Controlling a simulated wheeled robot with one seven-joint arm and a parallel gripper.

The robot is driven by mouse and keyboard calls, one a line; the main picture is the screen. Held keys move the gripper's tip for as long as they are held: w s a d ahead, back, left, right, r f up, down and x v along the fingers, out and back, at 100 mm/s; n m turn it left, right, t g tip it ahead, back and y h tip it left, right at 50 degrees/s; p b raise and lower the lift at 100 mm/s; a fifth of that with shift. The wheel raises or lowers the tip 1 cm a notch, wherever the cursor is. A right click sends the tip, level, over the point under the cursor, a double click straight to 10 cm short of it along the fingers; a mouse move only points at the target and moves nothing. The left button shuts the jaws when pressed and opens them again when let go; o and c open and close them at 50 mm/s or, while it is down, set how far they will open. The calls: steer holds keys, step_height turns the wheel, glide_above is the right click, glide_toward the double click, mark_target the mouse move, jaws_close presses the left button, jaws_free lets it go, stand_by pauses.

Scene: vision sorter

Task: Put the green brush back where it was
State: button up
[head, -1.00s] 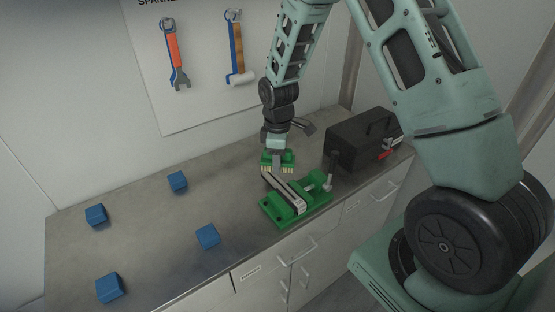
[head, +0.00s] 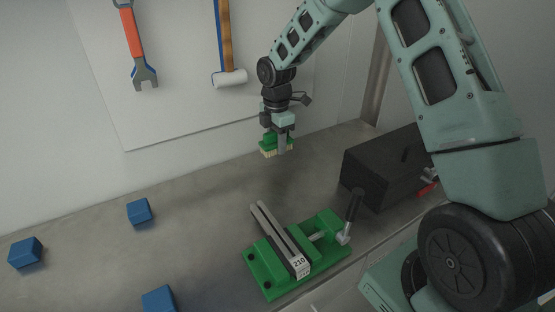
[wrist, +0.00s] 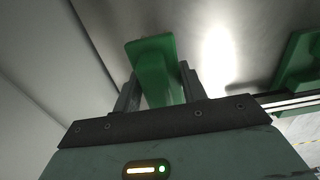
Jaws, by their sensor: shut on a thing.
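The green brush (head: 270,147) has a green back and pale bristles that point down. My gripper (head: 277,140) is shut on it and holds it above the back part of the worktop, near the wall. In the wrist view the green brush (wrist: 152,62) shows between the two fingers of my gripper (wrist: 157,85). A gap shows between the brush and the worktop in the head view. The spot where the brush was before cannot be told from these frames.
A green vise (head: 270,274) stands in front of the brush. A black toolbox (head: 385,170) stands to the right. Several blue blocks (head: 139,211) lie to the left. A spanner (head: 133,45) and a hammer (head: 226,50) hang on the white wall board (head: 180,110). Worktop between blocks and vise is clear.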

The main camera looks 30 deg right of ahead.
mark_target(277, 167)
steer(key=shift+f+p, duration=0.5)
steer(key=shift+f, duration=2.65)
steer(key=o, duration=1)
steer(key=shift+f, duration=0.1)
